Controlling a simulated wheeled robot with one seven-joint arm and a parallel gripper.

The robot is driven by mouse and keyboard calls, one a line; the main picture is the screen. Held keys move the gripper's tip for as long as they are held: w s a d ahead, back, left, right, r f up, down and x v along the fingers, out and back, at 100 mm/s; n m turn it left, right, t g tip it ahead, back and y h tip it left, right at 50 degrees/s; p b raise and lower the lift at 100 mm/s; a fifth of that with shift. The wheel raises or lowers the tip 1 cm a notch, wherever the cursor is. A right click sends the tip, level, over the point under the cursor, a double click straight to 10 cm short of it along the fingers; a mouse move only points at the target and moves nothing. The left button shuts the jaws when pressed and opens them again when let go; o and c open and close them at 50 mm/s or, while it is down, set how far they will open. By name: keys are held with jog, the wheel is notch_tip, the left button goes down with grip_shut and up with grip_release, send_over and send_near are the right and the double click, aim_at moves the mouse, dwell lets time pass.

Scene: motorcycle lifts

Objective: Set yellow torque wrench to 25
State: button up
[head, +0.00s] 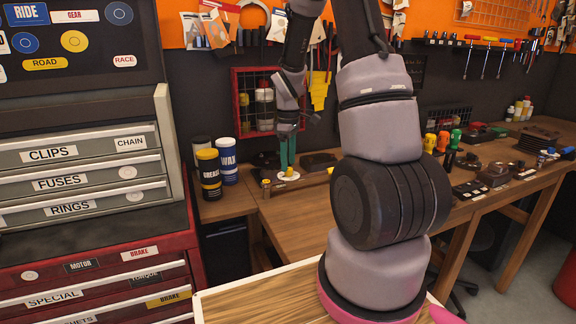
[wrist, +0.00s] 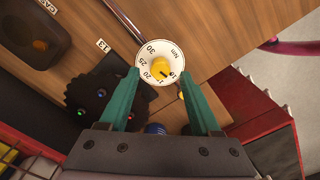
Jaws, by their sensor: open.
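The torque wrench's round white dial (wrist: 143,50) lies on the wooden bench, with a yellow knob (wrist: 160,68) at its centre. Numbers including 30, 25 and 20 and the letters Nm show on its face. A dark mark on the knob points toward the lower right, away from 25; its exact reading is too small to tell. In the head view the dial (head: 284,178) is on the near-left bench. My gripper (wrist: 160,76) is open, its teal fingers on either side of the knob in the picture. In the head view the gripper (head: 288,166) points down over the dial; contact is unclear.
A grease can (head: 209,174) and a blue wax can (head: 227,166) stand left of the dial. A dark tray (head: 318,161) lies behind it. In the wrist view a black knobbly part (wrist: 92,92) is close to the left finger. A red drawer cabinet (head: 100,275) stands at left.

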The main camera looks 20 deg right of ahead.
jog(key=shift+f, duration=1)
jog(key=shift+c, duration=0.2)
grip_shut()
